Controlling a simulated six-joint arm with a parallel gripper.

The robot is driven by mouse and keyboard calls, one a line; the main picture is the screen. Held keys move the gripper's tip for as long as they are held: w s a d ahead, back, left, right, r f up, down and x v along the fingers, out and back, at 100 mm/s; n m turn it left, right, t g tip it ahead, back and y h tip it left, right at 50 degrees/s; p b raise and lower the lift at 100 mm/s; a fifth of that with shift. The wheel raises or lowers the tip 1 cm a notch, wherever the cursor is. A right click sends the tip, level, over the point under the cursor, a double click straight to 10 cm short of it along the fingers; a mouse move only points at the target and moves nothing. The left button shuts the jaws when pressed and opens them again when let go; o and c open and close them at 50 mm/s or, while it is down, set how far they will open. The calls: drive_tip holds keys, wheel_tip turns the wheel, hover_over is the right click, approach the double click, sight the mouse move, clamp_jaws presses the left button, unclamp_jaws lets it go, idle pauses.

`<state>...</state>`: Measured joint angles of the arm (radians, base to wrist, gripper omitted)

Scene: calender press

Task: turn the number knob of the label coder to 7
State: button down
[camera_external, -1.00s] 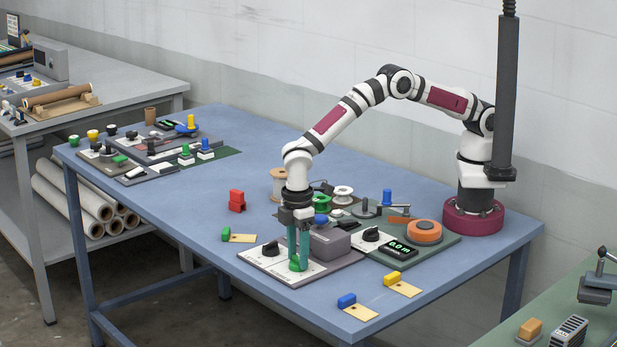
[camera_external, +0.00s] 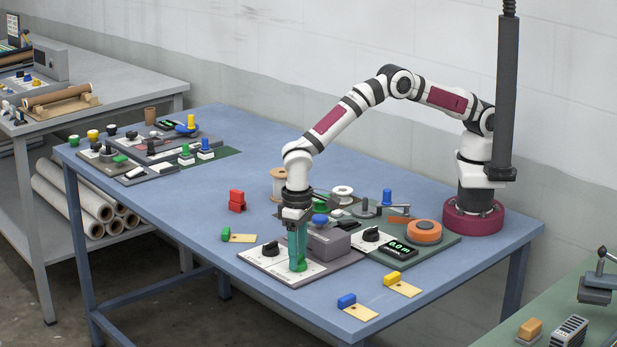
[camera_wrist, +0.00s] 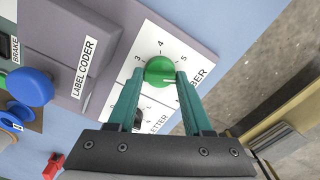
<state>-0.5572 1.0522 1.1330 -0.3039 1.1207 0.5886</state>
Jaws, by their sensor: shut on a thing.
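The label coder (camera_external: 327,241) is a grey box with white dial plates at the table's front. Its number knob (camera_wrist: 159,71) is green, on a white plate whose printed 3, 4 and 5 show around the knob's far side. A pale mark on the knob points toward the right finger; the number it meets is hidden or too small to read. My gripper (camera_wrist: 160,80) is shut on the green knob, one teal finger on each side. In the external view my gripper (camera_external: 298,262) points straight down onto the knob.
The black letter knob (camera_wrist: 137,119) is partly hidden behind the left finger. A blue knob (camera_wrist: 30,86) is at the left of the wrist view. Red blocks (camera_external: 237,200) and a yellow-tabbed card (camera_external: 403,288) lie nearby. The table's front edge is close.

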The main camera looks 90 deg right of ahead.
drive_tip(key=shift+m, duration=1.7)
drive_tip(key=shift+c, duration=1.6)
unclamp_jaws()
wheel_tip(320, 180, up, 16)
drive_tip(key=shift+f, duration=0.1)
